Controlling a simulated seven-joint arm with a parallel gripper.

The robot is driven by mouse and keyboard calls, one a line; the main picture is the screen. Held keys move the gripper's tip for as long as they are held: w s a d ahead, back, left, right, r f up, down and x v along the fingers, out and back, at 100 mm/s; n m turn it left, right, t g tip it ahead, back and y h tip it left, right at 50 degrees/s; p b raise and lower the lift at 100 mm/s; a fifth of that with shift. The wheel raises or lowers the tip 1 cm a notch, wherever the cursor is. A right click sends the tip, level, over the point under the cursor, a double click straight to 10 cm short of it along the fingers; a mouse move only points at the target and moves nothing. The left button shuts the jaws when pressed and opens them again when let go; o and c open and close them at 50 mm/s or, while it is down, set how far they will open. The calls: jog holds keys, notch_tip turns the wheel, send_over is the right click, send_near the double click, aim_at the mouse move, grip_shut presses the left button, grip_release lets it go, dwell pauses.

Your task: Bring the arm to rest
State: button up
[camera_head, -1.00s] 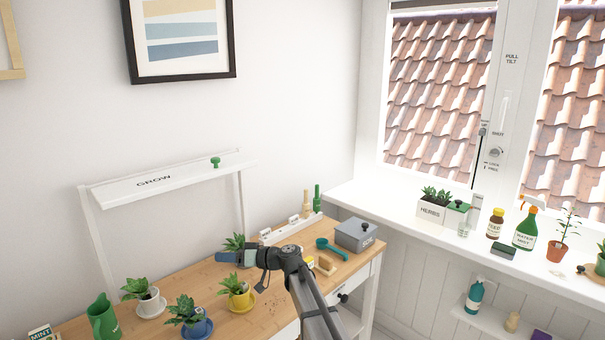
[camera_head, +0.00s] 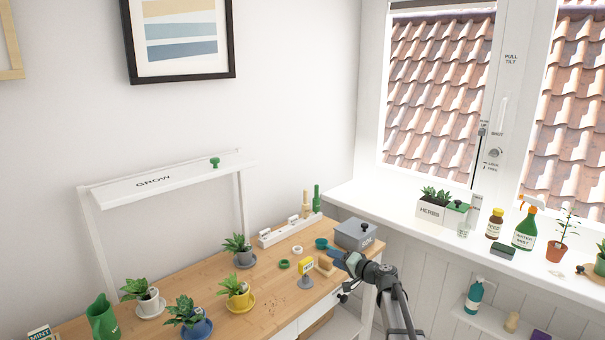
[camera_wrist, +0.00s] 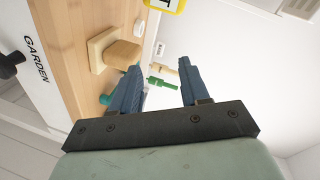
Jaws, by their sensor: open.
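My gripper (camera_head: 338,257) is at the right end of the wooden desk (camera_head: 262,291) in the head view, beside the grey lidded box (camera_head: 354,235). In the wrist view the two blue fingers of my gripper (camera_wrist: 160,92) stand apart with nothing held between them. A wooden block-like brush (camera_wrist: 116,52) lies on the desk beyond the left finger. My arm reaches in from the bottom right of the head view and partly hides the desk's right edge.
A yellow tag (camera_head: 306,267) stands near my gripper. The windowsill (camera_head: 390,213) holds a herb planter (camera_head: 432,209) and bottles.

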jog(key=s+d+f+g+h, duration=0.1)
jog(key=s+f, duration=0.2)
jog(key=f, duration=0.4)
jog(key=s+d+f+g+h, duration=0.1)
jog(key=s+f+h, duration=0.1)
jog(key=s+f, duration=0.35)
jog(key=s+a+f+n+g+h, duration=0.2)
jog(key=s+f+g, duration=0.5)
jog(key=s+f, duration=1.25)
jog(key=s+d+f+n+g+h, duration=0.1)
jog(key=s+f+g, duration=0.2)
jog(key=s, duration=0.9)
jog(key=s+d+f+g+h, duration=0.2)
jog(key=s+f, duration=0.4)
jog(key=s, duration=0.6)
jog(key=s+d+f+n+g+h, duration=0.1)
jog(key=s+f+g, duration=0.3)
jog(key=s, duration=0.8)
jog(key=shift+d+f+n+h, duration=0.15)
jog(key=shift+d+n+h, duration=0.25)
jog(key=shift+h, duration=0.3)
